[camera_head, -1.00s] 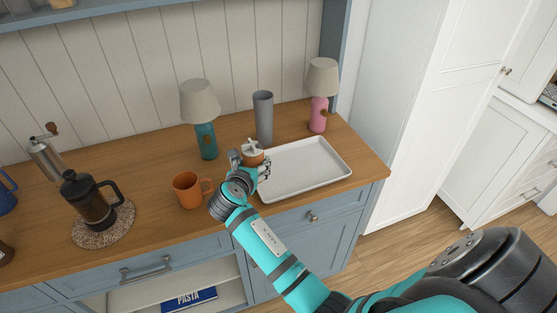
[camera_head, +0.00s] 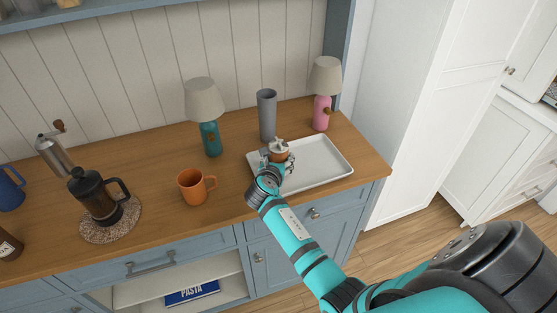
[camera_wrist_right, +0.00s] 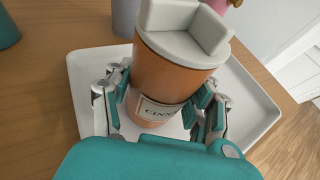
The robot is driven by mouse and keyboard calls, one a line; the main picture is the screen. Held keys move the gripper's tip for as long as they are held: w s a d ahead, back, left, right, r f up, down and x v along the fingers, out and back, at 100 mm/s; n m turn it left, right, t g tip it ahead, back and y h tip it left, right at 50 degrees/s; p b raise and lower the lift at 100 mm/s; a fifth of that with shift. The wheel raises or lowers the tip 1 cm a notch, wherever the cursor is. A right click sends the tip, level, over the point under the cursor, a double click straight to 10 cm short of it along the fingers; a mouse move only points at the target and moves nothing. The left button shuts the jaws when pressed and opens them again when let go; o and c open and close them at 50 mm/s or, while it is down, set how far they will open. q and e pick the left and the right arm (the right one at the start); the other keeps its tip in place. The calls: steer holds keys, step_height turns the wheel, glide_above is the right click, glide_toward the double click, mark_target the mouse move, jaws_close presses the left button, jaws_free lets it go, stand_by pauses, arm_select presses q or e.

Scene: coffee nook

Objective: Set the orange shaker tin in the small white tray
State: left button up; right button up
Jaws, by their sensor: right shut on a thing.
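The orange shaker tin (camera_wrist_right: 172,75) has a pale grey-white lid and a label on its side. In the head view the tin (camera_head: 278,155) is over the left part of the small white tray (camera_head: 322,163). The tray also shows in the right wrist view (camera_wrist_right: 88,75), behind and around the tin. My right gripper (camera_wrist_right: 160,107) is shut on the tin, with fingers on both sides; it shows in the head view (camera_head: 276,164). The tin looks upright. I cannot tell whether its base touches the tray. My left gripper is not in view.
A grey tumbler (camera_head: 267,115) stands just behind the tray's left end. A pink lamp (camera_head: 322,112) and a teal lamp (camera_head: 210,137) stand at the back. An orange mug (camera_head: 195,188) is left of the tray. The tray's right part is empty.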

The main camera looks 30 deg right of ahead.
steer(key=o, duration=1.3)
steer(key=shift+c, duration=0.2)
steer(key=v, duration=1.2)
